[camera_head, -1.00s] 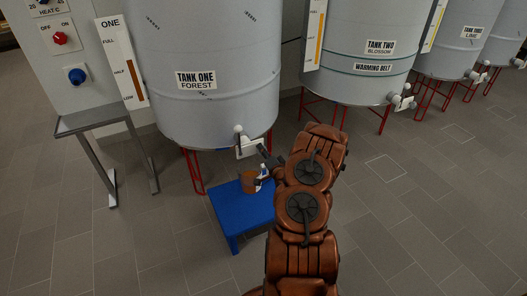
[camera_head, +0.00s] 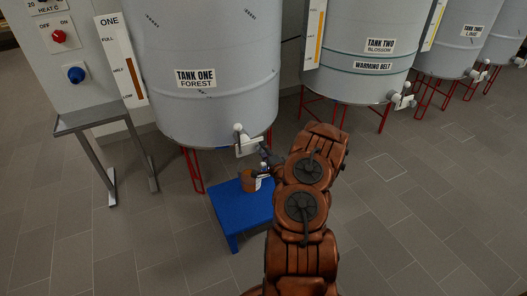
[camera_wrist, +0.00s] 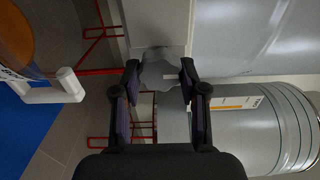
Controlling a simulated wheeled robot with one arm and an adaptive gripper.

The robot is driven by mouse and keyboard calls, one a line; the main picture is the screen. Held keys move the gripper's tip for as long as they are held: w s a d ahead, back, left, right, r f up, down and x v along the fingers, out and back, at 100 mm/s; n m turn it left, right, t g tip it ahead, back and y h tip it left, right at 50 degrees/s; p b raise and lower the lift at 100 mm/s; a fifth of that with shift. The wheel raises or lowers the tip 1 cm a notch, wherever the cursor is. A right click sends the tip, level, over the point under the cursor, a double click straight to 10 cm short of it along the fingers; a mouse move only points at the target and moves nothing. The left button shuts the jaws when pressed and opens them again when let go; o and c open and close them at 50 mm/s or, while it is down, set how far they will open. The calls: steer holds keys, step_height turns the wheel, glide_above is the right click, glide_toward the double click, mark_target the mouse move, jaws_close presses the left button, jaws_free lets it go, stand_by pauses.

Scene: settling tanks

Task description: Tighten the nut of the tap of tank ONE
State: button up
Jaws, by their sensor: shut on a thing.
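Tank ONE (camera_head: 208,40), a large pale cylinder labelled "TANK ONE FOREST", stands at the left in the head view. Its white tap (camera_head: 246,147) sticks out low at the tank's right front. My gripper (camera_head: 266,158) is at the tap's right side. In the wrist view my gripper (camera_wrist: 160,74) has its two dark fingers on either side of a grey, lobed nut (camera_wrist: 158,68) on the tap. The fingers are shut on the nut, and the tips partly hide its edges.
Red tank legs (camera_head: 194,172) stand behind. Tank TWO (camera_head: 365,25) is at the right. Floor in front is clear.

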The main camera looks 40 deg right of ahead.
stand_by(0.3)
steer(key=o, duration=1.1)
steer(key=shift+o, duration=0.2)
steer(key=v, duration=1.2)
